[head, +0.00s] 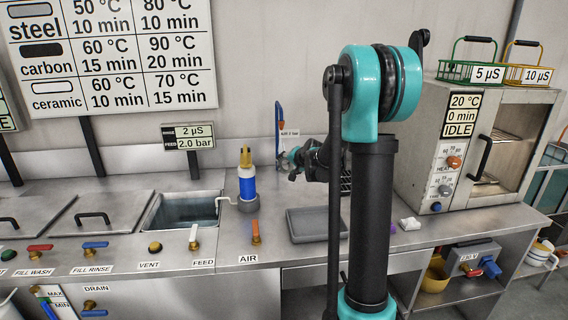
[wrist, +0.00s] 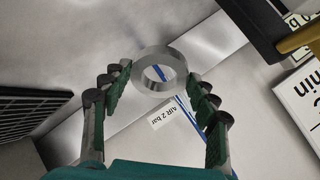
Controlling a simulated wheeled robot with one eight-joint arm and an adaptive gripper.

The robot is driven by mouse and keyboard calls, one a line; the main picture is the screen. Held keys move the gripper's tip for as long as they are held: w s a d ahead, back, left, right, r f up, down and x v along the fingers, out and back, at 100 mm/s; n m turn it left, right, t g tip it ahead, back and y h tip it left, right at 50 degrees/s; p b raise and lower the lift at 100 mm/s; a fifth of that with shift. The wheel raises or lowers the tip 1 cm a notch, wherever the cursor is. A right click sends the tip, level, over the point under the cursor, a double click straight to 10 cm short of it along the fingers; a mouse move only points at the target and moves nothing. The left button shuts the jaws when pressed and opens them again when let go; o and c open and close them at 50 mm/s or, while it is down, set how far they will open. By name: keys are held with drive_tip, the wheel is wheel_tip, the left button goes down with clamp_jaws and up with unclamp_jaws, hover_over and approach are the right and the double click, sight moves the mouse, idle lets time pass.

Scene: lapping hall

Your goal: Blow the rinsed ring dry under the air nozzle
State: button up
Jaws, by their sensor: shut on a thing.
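In the wrist view, the pale metal ring (wrist: 160,87) sits between the fingertips of my gripper (wrist: 160,72), which is shut on it. The blue air nozzle post (head: 279,122), tagged "AIR 2 bar", stands at the back of the bench in the head view. My gripper (head: 291,158) is close to this post there, and the ring is too small to make out. In the wrist view, the blue line of the nozzle (wrist: 186,106) and its tag (wrist: 168,113) show behind the ring. The orange AIR lever (head: 255,231) stands upright at the bench front.
A grey tray (head: 308,238) lies on the bench below my gripper. A blue cartridge with a yellow top (head: 247,186) stands left of it, beside an open tank (head: 150,222). An oven (head: 430,140) stands at the right. A dark rack (wrist: 35,103) shows in the wrist view.

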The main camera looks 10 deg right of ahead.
drive_tip(key=s, duration=0.7)
drive_tip(key=shift+s, duration=0.25)
